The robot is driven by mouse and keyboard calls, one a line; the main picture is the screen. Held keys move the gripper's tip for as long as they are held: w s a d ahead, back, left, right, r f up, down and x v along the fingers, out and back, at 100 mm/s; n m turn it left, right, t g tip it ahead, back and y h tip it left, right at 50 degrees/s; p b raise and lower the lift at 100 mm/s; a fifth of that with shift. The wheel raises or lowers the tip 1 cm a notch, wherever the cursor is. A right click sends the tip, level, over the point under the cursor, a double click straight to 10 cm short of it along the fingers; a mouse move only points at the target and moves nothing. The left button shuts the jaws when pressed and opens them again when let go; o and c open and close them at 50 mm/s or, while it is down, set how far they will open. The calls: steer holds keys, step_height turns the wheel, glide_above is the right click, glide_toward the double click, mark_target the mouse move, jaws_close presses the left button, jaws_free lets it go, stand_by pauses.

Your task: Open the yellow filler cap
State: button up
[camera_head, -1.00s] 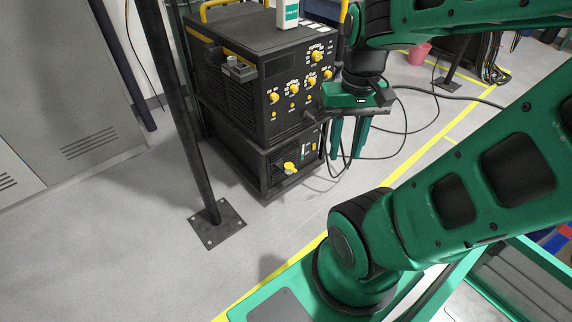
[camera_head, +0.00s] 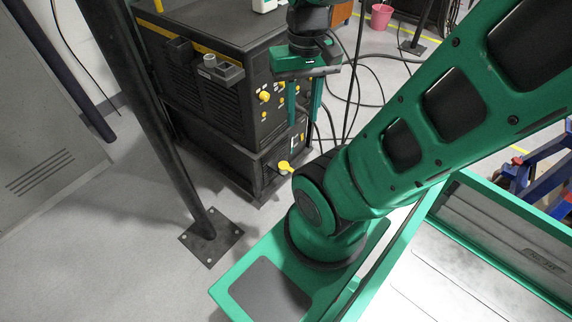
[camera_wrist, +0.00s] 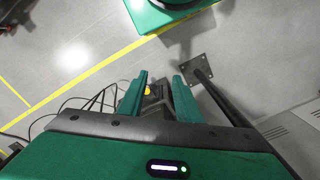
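The yellow filler cap (camera_head: 284,166) is on the low front unit of the black machine (camera_head: 215,95). In the wrist view a small yellow spot that looks like the cap (camera_wrist: 148,90) shows between my fingers, farther off. My gripper (camera_head: 304,112) points down in front of the machine's front panel, above the cap in the head view. Its two green fingers are apart with nothing between them; they also show open in the wrist view (camera_wrist: 159,82). The gripper appears clear of the cap, though the exact gap is hard to tell.
A dark post (camera_head: 165,130) on a bolted floor plate (camera_head: 210,237) stands left of the machine. Dark cables (camera_head: 350,85) hang and loop right of my gripper. A pink bucket (camera_head: 381,17) stands farther back. The floor in front of the machine is clear.

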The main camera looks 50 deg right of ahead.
steer(key=shift+o, duration=0.6)
steer(key=shift+d, duration=0.1)
steer(key=n, duration=0.7)
glide_above(291, 170)
step_height(291, 170, down, 46)
step_height(291, 170, down, 11)
steer(key=shift+d+f, duration=0.15)
steer(key=shift+f, duration=0.05)
steer(key=shift+c, duration=0.6)
jaws_close()
